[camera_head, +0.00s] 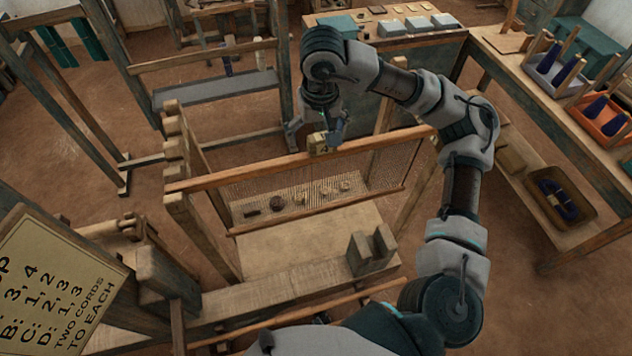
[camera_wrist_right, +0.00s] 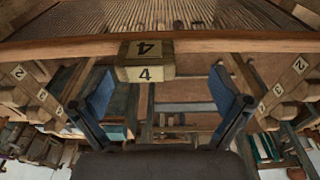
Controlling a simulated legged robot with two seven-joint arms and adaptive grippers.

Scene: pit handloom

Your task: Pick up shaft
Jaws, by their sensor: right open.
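The shaft is a wooden frame with a long top bar (camera_head: 245,173), a mesh of fine cords below it and a lower bar (camera_head: 320,211). A block marked 4 (camera_head: 320,146) sits mid-way on the top bar. My right gripper (camera_head: 318,136) is open just above that block. In the right wrist view the block (camera_wrist_right: 145,74) lies ahead, between the two blue fingertips and a little left of their middle, with a gap on both sides. The top bar (camera_wrist_right: 60,48) crosses behind it. The fingers do not appear to touch the block. My left gripper is out of view.
Notched posts (camera_head: 174,150) stand by the shaft's left end. Several small items lie beyond the cords. A board with lettering (camera_head: 60,285) is at the lower left. A side table (camera_head: 500,45) holds trays with blue cones. Numbered wooden pegs (camera_wrist_right: 20,72) flank the wrist view.

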